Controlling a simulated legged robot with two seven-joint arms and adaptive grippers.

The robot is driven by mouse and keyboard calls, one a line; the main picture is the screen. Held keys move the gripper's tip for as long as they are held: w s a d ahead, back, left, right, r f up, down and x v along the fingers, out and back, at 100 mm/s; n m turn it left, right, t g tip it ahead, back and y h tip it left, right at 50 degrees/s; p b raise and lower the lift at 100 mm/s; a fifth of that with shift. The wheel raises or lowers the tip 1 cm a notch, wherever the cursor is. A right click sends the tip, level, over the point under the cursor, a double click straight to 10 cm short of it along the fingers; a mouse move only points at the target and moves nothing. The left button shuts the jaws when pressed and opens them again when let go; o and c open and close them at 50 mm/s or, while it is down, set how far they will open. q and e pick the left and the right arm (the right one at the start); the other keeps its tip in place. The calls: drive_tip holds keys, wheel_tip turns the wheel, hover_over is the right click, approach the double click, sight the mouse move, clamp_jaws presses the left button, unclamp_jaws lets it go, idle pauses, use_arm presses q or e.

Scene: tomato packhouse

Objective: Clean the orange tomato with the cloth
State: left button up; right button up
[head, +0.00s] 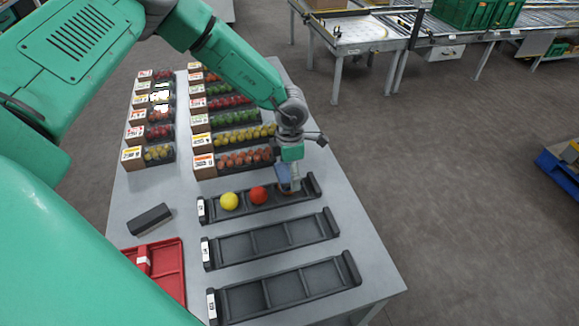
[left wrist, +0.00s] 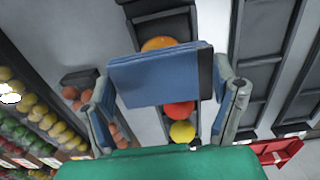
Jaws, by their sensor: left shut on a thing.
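My left gripper (head: 288,183) is shut on a blue cloth (left wrist: 160,78), a flat block-like piece with a dark end, held across its fingers. The cloth also shows in the head view (head: 284,174). The gripper points down over the right end of the nearest-to-crates black tray (head: 309,184). The orange tomato (left wrist: 157,43) lies there, mostly hidden by the cloth; I cannot tell whether they touch. A red tomato (head: 258,195) and a yellow tomato (head: 229,201) lie in the same tray to the left. My right gripper is not in view.
Two empty black trays (head: 327,224) (head: 347,270) lie in front. A red tray (head: 178,263) and a dark block (head: 149,219) are at the left. Several boxes of small tomatoes (head: 247,160) fill the table's far part. Bare table (head: 365,245) is at the right.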

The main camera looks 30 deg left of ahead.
use_arm(q)
drive_tip(key=shift+f, duration=0.25)
idle(0.8)
drive_tip(key=shift+w+a, duration=0.15)
drive_tip(key=shift+w+a+b, duration=0.3)
drive_tip(key=shift+w+a, duration=0.25)
drive_tip(key=shift+a, duration=0.15)
drive_tip(key=shift+s+d+p, duration=0.65)
drive_tip(key=shift+s+d, duration=0.6)
drive_tip(key=shift+d, duration=0.2)
drive_tip(key=shift+s+d+f, duration=0.2)
drive_tip(key=shift+s, duration=0.2)
drive_tip(key=shift+c, duration=0.5)
